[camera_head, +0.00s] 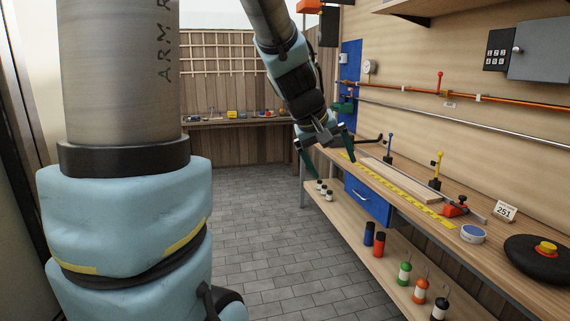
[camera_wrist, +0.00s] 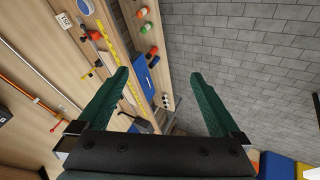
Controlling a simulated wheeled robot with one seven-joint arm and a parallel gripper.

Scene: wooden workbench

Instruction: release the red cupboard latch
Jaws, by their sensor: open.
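My gripper (camera_head: 325,154) hangs over the far end of the workbench, its two green fingers spread and empty. In the wrist view my gripper (camera_wrist: 160,78) points past the bench's front toward the grey floor. A grey wall cupboard (camera_head: 542,50) is at the upper right of the head view, far from my gripper; I make out no red latch on it. A red fitting (camera_head: 455,208) lies on the bench top and also shows in the wrist view (camera_wrist: 93,36). A red-handled lever (camera_head: 439,82) stands on the copper pipe. I cannot tell whether either is the latch.
The workbench (camera_head: 480,237) runs along the right wall, with a blue drawer (camera_head: 367,200), blue and yellow upright levers, a tin (camera_head: 473,234) and a black dome (camera_head: 537,262). Several bottles stand on the lower shelf. The tiled floor (camera_head: 265,225) is clear.

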